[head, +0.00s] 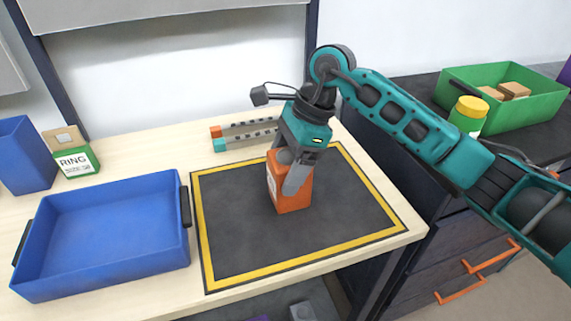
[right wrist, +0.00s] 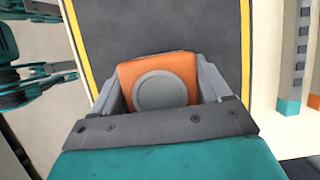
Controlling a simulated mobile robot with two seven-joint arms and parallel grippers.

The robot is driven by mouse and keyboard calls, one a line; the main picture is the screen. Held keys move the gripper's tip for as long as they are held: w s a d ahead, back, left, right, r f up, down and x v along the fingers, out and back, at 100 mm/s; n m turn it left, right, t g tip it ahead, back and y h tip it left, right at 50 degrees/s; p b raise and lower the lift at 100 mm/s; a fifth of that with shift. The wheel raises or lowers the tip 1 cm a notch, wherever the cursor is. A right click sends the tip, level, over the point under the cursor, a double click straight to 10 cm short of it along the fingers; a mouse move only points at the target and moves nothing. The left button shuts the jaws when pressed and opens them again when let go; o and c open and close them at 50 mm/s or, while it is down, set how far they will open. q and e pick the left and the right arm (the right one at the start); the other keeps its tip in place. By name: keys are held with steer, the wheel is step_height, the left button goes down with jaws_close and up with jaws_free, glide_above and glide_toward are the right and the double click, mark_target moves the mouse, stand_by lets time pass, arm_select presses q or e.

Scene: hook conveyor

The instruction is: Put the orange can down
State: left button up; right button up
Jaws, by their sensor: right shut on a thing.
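The orange can (head: 293,196) is a boxy orange container with a white label on its left side. It stands upright over the black mat with a yellow border (head: 235,245) on the table. My right gripper (head: 292,175) is shut on it from above, one finger in front of it. In the right wrist view the can (right wrist: 182,72) shows its top with a round grey cap between the two fingers (right wrist: 160,95). I cannot tell whether its base touches the mat. My left gripper does not show clearly in the head view.
An empty blue tray (head: 100,285) is left of the mat. A box labelled RING (head: 75,160) and a blue bin (head: 25,155) stand behind it. Two slotted bars (head: 245,134) lie behind the mat. A green crate (head: 530,112) and yellow-lidded jar (head: 468,115) are on the dark counter.

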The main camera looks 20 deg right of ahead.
steer(key=o, duration=1.4)
steer(key=shift+f, duration=0.1)
steer(key=shift+c, duration=0.2)
steer(key=shift+d+r, duration=0.1)
steer(key=shift+r, duration=0.3)
steer(key=v, duration=1.1)
steer(key=shift+r, duration=0.3)
